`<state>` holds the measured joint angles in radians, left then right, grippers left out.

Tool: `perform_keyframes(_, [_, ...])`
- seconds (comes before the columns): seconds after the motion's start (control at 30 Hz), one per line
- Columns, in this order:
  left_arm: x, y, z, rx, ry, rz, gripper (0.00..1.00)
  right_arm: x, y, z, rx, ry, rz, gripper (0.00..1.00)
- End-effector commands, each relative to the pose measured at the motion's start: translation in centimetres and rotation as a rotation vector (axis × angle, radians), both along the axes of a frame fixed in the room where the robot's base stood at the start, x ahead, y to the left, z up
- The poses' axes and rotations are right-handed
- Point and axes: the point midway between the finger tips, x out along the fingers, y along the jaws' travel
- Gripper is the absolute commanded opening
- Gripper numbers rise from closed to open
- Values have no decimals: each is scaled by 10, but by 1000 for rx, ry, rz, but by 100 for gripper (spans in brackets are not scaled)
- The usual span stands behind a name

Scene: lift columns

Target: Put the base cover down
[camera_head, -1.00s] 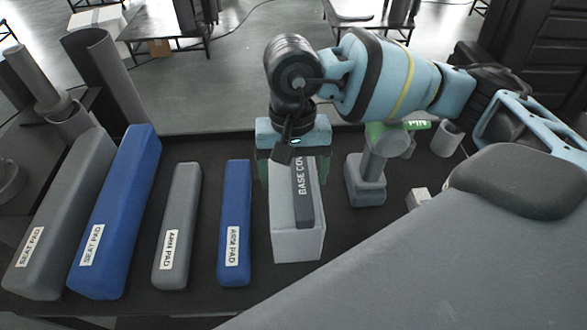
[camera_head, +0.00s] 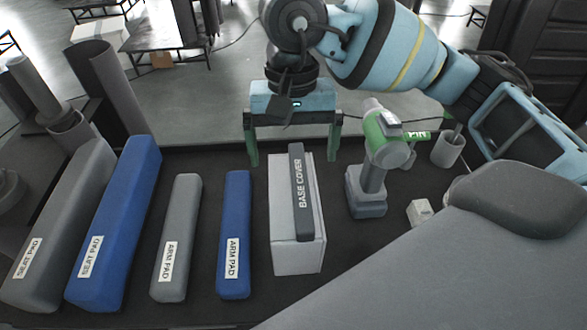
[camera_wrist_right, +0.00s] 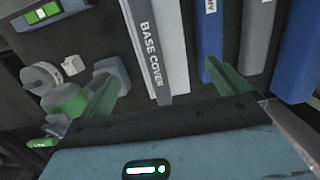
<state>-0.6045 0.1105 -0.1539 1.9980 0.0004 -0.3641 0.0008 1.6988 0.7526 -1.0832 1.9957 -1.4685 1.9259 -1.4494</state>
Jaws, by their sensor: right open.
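The base cover (camera_head: 299,220), a thin dark grey bar with a "BASE COVER" label, lies on top of a white box (camera_head: 296,262), along its right side. It also shows in the right wrist view (camera_wrist_right: 146,40), lying on the white box (camera_wrist_right: 173,45). My right gripper (camera_head: 293,160) is open and empty above the far end of the box, its green fingers apart on either side and clear of the cover. In the wrist view its fingers (camera_wrist_right: 165,90) are spread wide. My left gripper is not in view.
Left of the box lie a blue arm pad (camera_head: 234,220), a grey arm pad (camera_head: 182,220), a blue seat pad (camera_head: 125,210) and a grey seat pad (camera_head: 68,210). A green and grey power drill (camera_head: 372,185) stands close at right, with a grey cup (camera_head: 448,148) and a small white block (camera_head: 420,212) beyond.

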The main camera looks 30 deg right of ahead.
Motion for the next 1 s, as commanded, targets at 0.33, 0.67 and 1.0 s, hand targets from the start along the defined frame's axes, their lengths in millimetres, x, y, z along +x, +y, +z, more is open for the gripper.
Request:
perform_keyframes(0.33, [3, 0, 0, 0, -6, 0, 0, 4, -2, 39, 0, 1, 0, 100])
perform_keyframes(0.67, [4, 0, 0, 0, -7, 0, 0, 4, -2, 41, 1, 1, 1, 100])
perform_keyframes(1.0, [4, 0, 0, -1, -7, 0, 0, 4, -2, 41, 1, 1, 1, 100])
